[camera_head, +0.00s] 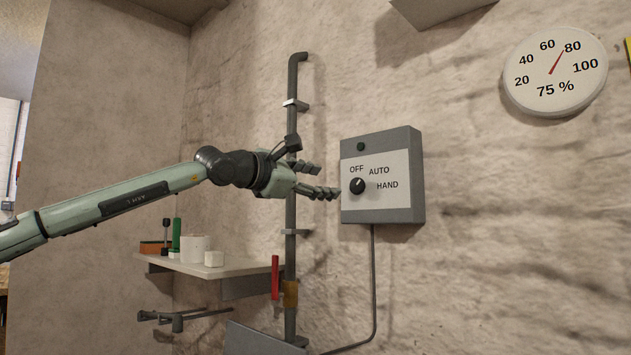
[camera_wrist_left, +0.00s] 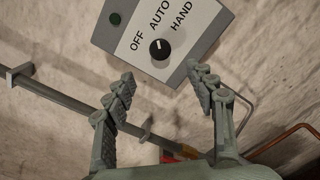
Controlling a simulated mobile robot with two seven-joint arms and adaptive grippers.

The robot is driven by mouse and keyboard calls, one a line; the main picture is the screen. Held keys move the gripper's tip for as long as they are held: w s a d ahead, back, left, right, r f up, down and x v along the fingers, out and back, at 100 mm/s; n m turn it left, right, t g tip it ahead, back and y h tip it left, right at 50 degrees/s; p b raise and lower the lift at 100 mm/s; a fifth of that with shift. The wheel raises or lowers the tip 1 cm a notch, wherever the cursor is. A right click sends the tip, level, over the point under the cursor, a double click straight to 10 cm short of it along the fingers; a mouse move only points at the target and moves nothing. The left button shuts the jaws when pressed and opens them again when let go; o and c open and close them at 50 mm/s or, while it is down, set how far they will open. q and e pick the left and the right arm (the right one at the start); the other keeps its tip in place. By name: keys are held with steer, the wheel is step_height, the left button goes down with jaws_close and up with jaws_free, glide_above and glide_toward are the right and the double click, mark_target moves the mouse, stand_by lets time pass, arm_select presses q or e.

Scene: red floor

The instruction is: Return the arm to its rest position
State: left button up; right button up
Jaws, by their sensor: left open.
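My left gripper (camera_head: 328,181) reaches in from the left and is open and empty. Its fingers point at the grey switch box (camera_head: 418,175) on the wall and stop just left of it in the head view. The box has a white plate marked OFF, AUTO and HAND and a black knob (camera_head: 357,186). The knob's white mark appears to point up toward AUTO. In the left wrist view the knob (camera_wrist_left: 160,49) lies beyond the two spread fingers (camera_wrist_left: 160,72), with nothing between them. My right gripper is in neither view.
A vertical grey pipe (camera_head: 291,120) runs behind my left gripper. A shelf (camera_head: 225,267) with white containers and a green bottle is below my arm. A red-handled valve (camera_head: 275,277) is by the pipe. A round gauge (camera_head: 530,90) hangs at upper right.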

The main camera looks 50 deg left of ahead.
arm_select(q)
steer(key=shift+s, duration=0.55)
stand_by(0.4)
